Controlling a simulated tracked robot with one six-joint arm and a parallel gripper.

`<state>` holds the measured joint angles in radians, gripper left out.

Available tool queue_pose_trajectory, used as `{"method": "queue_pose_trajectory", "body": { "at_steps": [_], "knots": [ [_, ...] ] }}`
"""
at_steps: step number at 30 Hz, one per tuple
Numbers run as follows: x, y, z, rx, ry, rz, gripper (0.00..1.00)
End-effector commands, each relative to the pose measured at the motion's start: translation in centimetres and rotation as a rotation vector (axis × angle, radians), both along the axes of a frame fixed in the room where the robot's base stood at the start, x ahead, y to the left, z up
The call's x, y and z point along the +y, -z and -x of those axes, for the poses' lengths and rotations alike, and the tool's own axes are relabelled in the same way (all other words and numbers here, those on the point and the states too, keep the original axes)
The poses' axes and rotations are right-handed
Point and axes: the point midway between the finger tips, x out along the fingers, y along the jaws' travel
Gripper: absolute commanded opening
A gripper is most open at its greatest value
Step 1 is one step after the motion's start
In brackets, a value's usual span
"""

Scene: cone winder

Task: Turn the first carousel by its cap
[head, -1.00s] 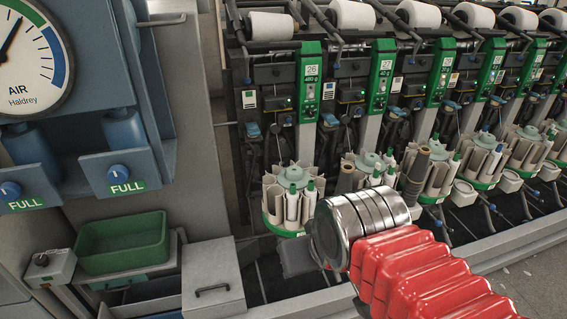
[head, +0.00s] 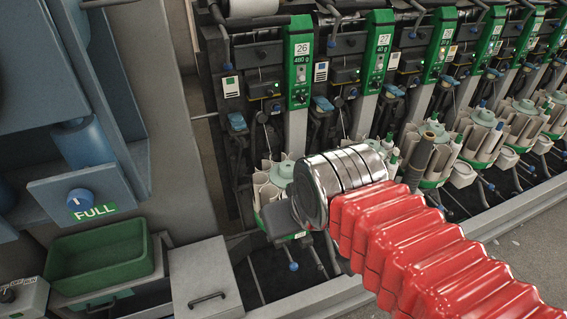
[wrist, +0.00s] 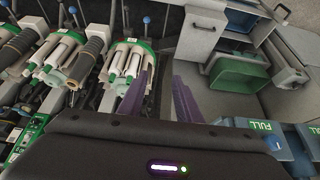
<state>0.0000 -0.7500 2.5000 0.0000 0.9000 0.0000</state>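The first carousel (head: 264,187), under the panel marked 26, is a round stand with pale dividers, white tubes and a green base. Its pale green cap (head: 284,170) shows at the top in the head view, partly covered by my arm. My wrist and the dark gripper body lie in front of its right side there, hiding the fingertips.
More carousels (head: 480,138) stand along the machine to the right. A dark spindle (head: 420,158) rises beside them. A green tray (head: 99,258) and a grey box with a handle (head: 204,278) are at lower left.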

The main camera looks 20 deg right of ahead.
Motion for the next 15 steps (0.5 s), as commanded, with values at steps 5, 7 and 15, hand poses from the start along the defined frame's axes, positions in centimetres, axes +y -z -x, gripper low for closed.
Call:
{"method": "queue_pose_trajectory", "body": {
  "at_steps": [5,7,15],
  "knots": [
    [0.0,0.0,0.01,0.0,0.0,0.0,0.31],
    [0.0,0.0,0.01,0.0,0.0,0.0,0.31],
    [-0.18,-0.6,-0.86,0.015,0.008,-0.001,0.5]
  ]
}}
